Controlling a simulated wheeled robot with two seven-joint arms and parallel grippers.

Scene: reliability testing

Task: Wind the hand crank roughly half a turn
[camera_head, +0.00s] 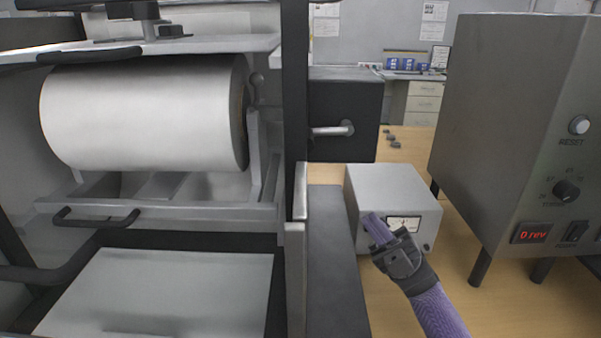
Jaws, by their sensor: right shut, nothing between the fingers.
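The hand crank (331,131) is a short silver bar on a round hub, on the side of a black box at the machine's right. The bar lies about level, with the hub at its right end. My right gripper (372,219), with purple fingers and a dark body, is shut and empty. It shows below and to the right of the crank, clear of it, in front of the small grey meter box (382,184). The counter display (531,232) on the big grey cabinet reads "0 rev". My left gripper is not in view.
The machine with a large white roller (145,112) fills the left side. A grey cabinet (505,120) with a reset button and a knob stands on legs at the right. Small dark pieces (390,137) lie farther back.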

